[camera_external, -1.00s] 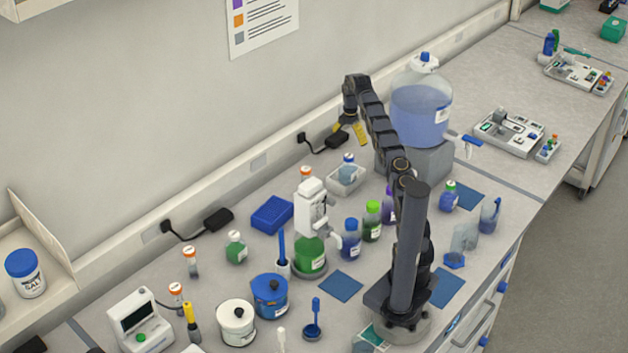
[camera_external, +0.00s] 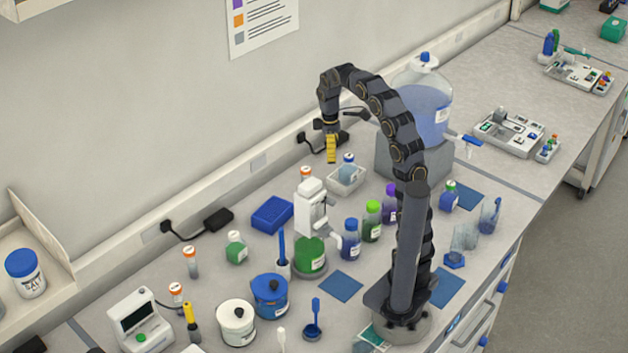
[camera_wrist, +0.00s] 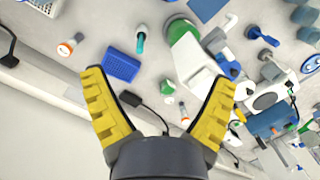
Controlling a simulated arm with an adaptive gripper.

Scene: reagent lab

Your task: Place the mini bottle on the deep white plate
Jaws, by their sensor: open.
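The white rectangular tray (camera_external: 358,184), the only deep white dish I see, stands at the back of the bench. A small blue-capped bottle (camera_external: 348,160) appears to stand in it. Small orange-capped bottles stand beside the tray (camera_external: 306,173), at the left (camera_external: 190,258) and near the front (camera_external: 176,290). I cannot tell which bottle is the mini bottle. My gripper (camera_external: 331,157) points down above the back of the bench, left of the tray. In the wrist view its yellow fingers (camera_wrist: 168,100) are spread and empty.
The blue box (camera_external: 272,213), the white dispenser on a green bottle (camera_external: 312,205) and the large blue carboy (camera_external: 420,112) stand near the tray. Pots (camera_external: 236,320) and small tools crowd the front left. Black adapters with cables lie along the wall.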

